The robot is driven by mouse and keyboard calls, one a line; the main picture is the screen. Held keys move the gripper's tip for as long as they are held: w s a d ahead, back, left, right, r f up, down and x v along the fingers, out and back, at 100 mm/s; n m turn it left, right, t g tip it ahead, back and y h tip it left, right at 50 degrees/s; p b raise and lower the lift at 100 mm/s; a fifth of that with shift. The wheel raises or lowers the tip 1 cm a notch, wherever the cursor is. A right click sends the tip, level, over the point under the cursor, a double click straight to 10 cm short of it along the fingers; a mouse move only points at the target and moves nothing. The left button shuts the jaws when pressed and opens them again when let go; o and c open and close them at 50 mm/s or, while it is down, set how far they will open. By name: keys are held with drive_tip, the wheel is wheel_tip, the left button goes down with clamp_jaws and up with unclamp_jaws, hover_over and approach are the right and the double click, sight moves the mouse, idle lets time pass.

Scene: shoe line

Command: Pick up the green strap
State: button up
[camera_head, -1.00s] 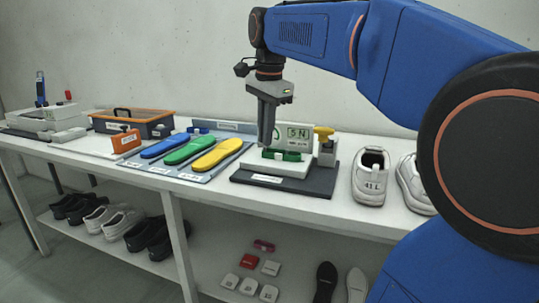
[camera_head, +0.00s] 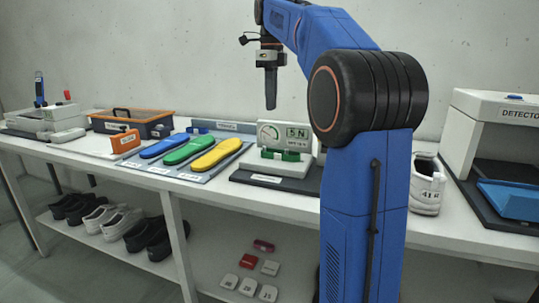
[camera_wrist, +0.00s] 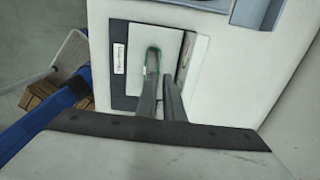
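My gripper (camera_head: 270,106) hangs pointing down, above and slightly left of the strap, clear of the stand. In the wrist view the fingers of my gripper (camera_wrist: 160,76) show a small gap between their tips, with nothing held.
The gauge stand has a dial display (camera_head: 283,134) and a dark base (camera_head: 262,180). Blue, green and yellow insoles (camera_head: 214,155) lie to its left. A white shoe (camera_head: 426,190) and a detector box (camera_head: 505,115) are to the right. My arm hides part of the table.

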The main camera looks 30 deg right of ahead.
approach(269, 154)
drive_tip(key=w+d+f, duration=0.1)
drive_tip(key=f, duration=0.1)
drive_tip(key=w+d+f, duration=0.1)
drive_tip(key=f, duration=0.2)
drive_tip(key=w+f, duration=0.1)
drive_tip(key=f, duration=0.1)
drive_tip(key=shift+d+f, duration=0.35)
drive_tip(key=shift+d, duration=0.05)
drive_tip(key=shift+c, duration=0.4)
clamp_jaws()
